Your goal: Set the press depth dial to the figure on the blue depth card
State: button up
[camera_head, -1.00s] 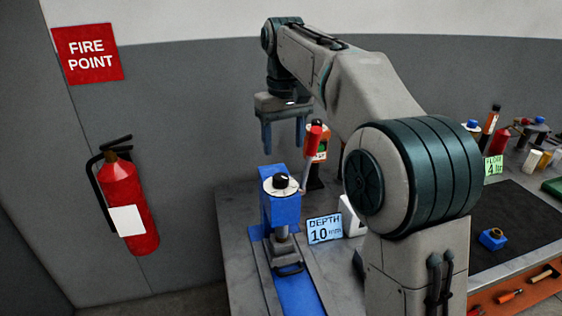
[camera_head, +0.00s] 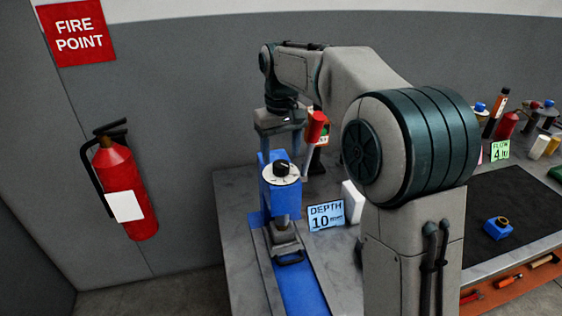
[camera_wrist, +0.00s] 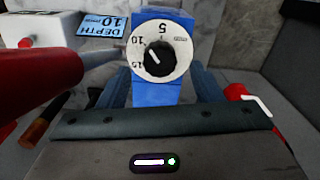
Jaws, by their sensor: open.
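The blue press (camera_head: 281,200) stands on the bench with a white, black-knobbed dial (camera_head: 281,171) on its head. In the wrist view the dial (camera_wrist: 160,47) appears upside down, with 5, 10 and 15 legible. The knob's white mark points up-left, seemingly near the 10; its exact setting is unclear. The blue depth card (camera_head: 326,215) reads DEPTH 10 mm and also shows in the wrist view (camera_wrist: 100,25). My gripper (camera_head: 279,152) is open and empty, just above and behind the press head. In the wrist view its fingers (camera_wrist: 161,88) flank the blue head, apart from the knob.
The press's red lever handle (camera_head: 315,126) rises close to my gripper's right and looms large in the wrist view (camera_wrist: 40,85). A white block (camera_head: 353,202) stands beside the card. A green flow card (camera_head: 500,150) and several bottles are farther right. A fire extinguisher (camera_head: 124,188) hangs left.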

aim_at(281, 164)
jog(key=shift+f, duration=1.95)
jog(key=c, duration=1)
jog(key=shift+n+p, duration=0.6)
jog(key=shift+n, duration=1.7)
jog(key=o, duration=1)
notch_tip(281, 164, up, 14)
